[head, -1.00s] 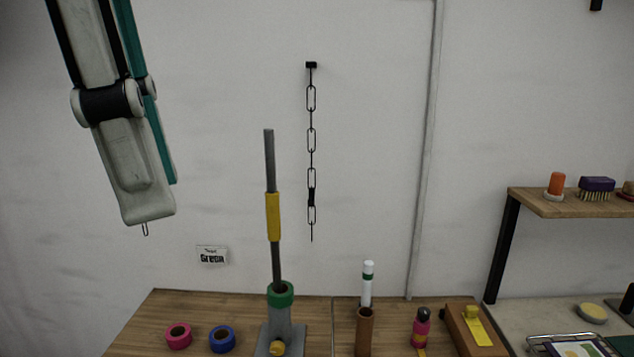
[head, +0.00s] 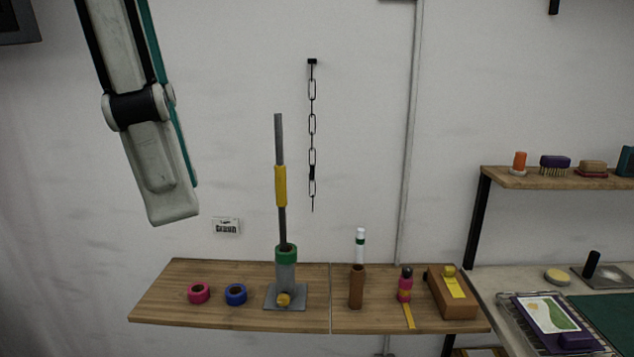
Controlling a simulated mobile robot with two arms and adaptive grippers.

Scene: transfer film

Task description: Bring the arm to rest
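My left arm (head: 128,70) hangs down from the top left. Its pale lower end, with the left gripper (head: 170,205), is in front of the wall, above and apart from the table's left part. I see no separate fingertips, so I cannot tell whether it is open or shut. Nothing held shows at its end. My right arm and gripper are out of view.
On the wooden table (head: 235,318) are a pink tape roll (head: 191,293), a blue tape roll (head: 228,295), a tall rod stand (head: 287,270) and a brown tube (head: 356,290). A chain (head: 312,125) hangs on the wall. A shelf (head: 560,183) is at right.

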